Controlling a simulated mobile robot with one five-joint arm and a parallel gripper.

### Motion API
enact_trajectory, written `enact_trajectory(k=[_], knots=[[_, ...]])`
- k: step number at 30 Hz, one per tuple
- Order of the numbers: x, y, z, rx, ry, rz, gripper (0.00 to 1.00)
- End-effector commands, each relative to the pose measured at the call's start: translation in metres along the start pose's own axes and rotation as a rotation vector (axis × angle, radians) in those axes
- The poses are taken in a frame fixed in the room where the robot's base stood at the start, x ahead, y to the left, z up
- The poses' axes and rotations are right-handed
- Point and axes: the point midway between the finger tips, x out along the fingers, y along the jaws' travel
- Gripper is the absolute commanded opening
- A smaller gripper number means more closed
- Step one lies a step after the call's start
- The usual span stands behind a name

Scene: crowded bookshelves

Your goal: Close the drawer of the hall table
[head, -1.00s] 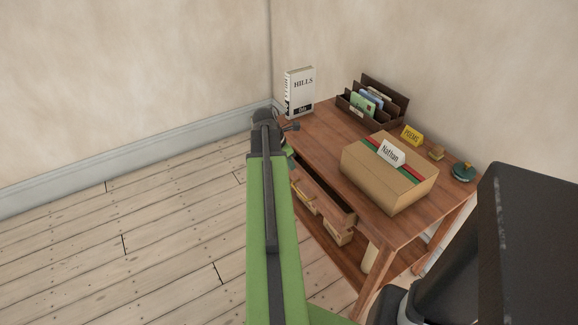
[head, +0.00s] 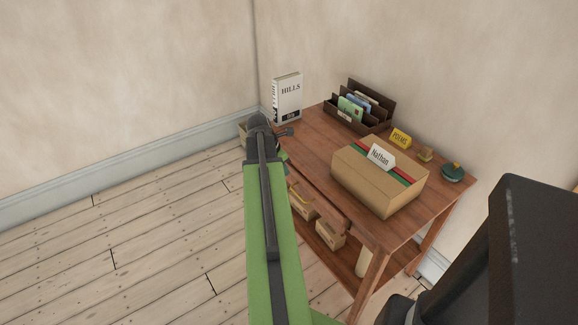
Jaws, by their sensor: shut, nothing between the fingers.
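The wooden hall table (head: 318,140) stands in the corner against the right wall. Its drawer front (head: 324,203) shows as a narrow strip along the table's near-left edge, close under the top. Little or none of the drawer's inside shows, and I cannot tell if a small gap is left. My gripper (head: 287,132) is shut and empty at the end of my green arm, by the table's far-left edge. My arm hides the drawer's far end, so I cannot tell whether the gripper touches it.
On the tabletop are a cardboard box labelled Nathan (head: 372,188), a letter rack (head: 362,118), a yellow POEMS block (head: 401,138), and a green round item (head: 453,172). A white HILLS book (head: 288,98) stands at the back. Small boxes (head: 330,234) sit on the lower shelf. The floor at left is clear.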

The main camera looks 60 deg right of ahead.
Motion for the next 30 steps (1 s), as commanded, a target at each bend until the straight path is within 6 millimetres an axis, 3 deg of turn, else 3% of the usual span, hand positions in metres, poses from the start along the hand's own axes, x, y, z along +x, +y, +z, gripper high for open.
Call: enact_trajectory(k=[3, 6, 12, 17, 22, 24, 26, 27, 29, 30], knots=[[-0.011, -0.007, -0.028, -0.006, 0.000, 0.001, 0.00], [-0.049, -0.005, -0.018, -0.001, 0.000, 0.000, 0.00], [-0.091, -0.005, -0.018, 0.000, 0.001, 0.000, 0.00], [-0.107, -0.005, -0.020, 0.000, 0.000, 0.000, 0.00], [-0.110, -0.004, -0.022, -0.001, 0.000, 0.000, 0.00], [-0.110, -0.003, -0.025, 0.002, 0.002, 0.002, 0.08], [-0.114, 0.001, -0.036, 0.022, 0.009, 0.008, 0.16], [-0.119, 0.007, -0.053, 0.051, 0.021, 0.017, 0.18], [-0.133, 0.018, -0.093, 0.123, 0.050, 0.033, 0.18], [-0.145, 0.025, -0.129, 0.189, 0.079, 0.044, 0.18]])
